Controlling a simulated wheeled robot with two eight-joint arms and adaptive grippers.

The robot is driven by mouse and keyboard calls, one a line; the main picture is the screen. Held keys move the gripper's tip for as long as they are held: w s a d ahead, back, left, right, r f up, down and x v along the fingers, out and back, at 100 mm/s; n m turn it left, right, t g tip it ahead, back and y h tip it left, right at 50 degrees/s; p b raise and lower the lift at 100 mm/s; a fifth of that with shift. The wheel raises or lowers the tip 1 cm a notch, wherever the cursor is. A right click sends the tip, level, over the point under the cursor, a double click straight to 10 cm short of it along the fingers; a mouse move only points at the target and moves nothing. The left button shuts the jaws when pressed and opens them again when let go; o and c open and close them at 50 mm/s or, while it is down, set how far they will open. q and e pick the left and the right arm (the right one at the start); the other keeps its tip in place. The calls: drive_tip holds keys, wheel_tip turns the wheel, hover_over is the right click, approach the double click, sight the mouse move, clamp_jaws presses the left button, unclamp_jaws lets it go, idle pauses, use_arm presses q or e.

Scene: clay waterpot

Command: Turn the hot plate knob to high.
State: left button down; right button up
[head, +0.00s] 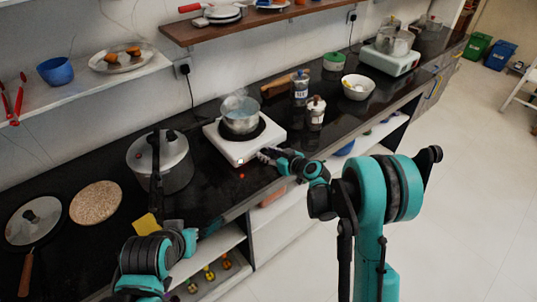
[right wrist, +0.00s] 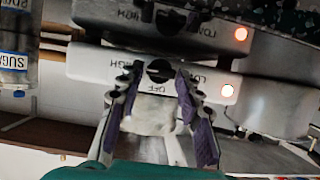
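The white hot plate (head: 226,151) stands on the black counter with a glass pot (head: 240,114) on its burner. Its front panel shows in the right wrist view (right wrist: 88,66), with a dark round knob (right wrist: 159,71), OFF, LOW and HIGH marks and a glowing red light. I cannot read clearly where the knob points. My right gripper (head: 268,155) is at the panel's front edge. In the wrist view its two fingers (right wrist: 157,82) are apart, one on each side of the knob; contact is unclear. My left gripper (head: 172,227) is low over the counter's front, its fingers mostly hidden.
A pressure cooker (head: 163,165) stands left of the hot plate. A moka pot (head: 316,112), a labelled jar (head: 300,90) and a white bowl (head: 357,88) stand to the right. The glossy counter (head: 215,185) mirrors the panel. Counter in front of the plate is clear.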

drive_tip(key=shift+o, duration=0.3)
drive_tip(key=v, duration=1.2)
drive_tip(key=shift+r, duration=0.1)
drive_tip(key=s+d+r+m+g+h, duration=0.2)
drive_tip(key=s+d+m+h, duration=0.1)
drive_tip(key=s, duration=1)
drive_tip(key=s+d+r+m+g+h, duration=0.2)
drive_tip(key=s+d+m+h, duration=0.2)
drive_tip(key=s, duration=0.9)
drive_tip(key=shift+s+d+h, duration=0.25)
drive_tip(key=shift+d+h, duration=0.25)
